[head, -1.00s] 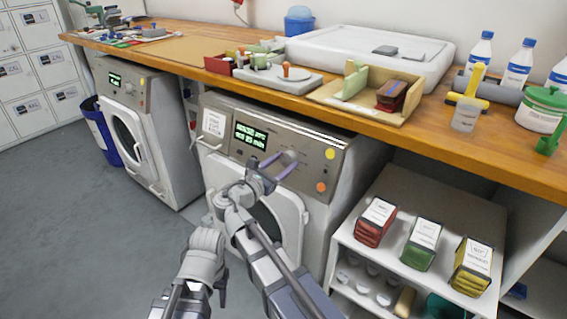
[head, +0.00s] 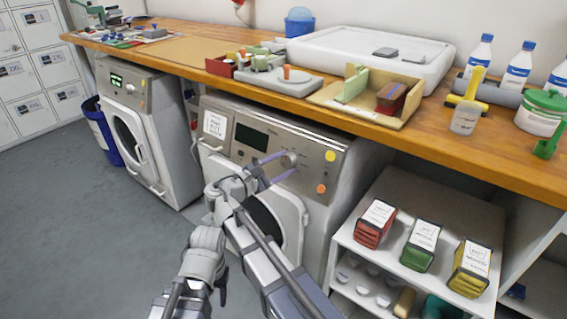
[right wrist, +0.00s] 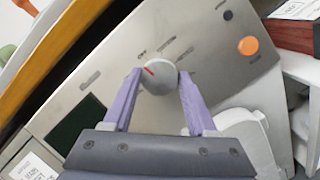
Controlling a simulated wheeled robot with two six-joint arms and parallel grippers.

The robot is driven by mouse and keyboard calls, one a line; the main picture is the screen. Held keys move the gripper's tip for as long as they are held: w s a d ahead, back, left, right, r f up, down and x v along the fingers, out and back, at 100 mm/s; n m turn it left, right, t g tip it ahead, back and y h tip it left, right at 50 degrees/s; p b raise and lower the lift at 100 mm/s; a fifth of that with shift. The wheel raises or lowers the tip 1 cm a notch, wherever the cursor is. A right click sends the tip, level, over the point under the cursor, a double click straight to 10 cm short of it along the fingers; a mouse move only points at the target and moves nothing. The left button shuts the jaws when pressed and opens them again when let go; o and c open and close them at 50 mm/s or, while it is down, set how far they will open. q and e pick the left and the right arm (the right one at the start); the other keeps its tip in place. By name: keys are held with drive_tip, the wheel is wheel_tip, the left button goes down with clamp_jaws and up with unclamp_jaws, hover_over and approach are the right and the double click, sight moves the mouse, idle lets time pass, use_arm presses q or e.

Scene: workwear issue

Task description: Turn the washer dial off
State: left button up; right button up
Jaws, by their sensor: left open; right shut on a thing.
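The washer dial (head: 289,159) is a round grey knob on the control panel of the nearer washer (head: 308,152). In the right wrist view the dial (right wrist: 160,78) has a red mark that points up and left, towards a small label that seems to read OFF. My right gripper (head: 275,168) has its purple fingers on either side of the dial, shut on it; they also show in the right wrist view (right wrist: 160,88). The washer's display (head: 251,137) is dark. My left gripper's fingers cannot be seen.
The wooden worktop (head: 440,128) overhangs above. A second washer (head: 135,130) stands left, and a shelf (head: 395,240) with coloured packs stands right.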

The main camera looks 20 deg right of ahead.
use_arm(q)
drive_tip(key=shift+r+p, duration=0.3)
drive_tip(key=shift+r, duration=0.1)
use_arm(e)
drive_tip(key=shift+m+g, duration=0.4)
drive_tip(key=shift+m, duration=0.8)
drive_tip(key=o, duration=1.4)
drive_tip(key=shift+c, duration=0.2)
use_arm(q)
drive_tip(key=shift+a, duration=0.1)
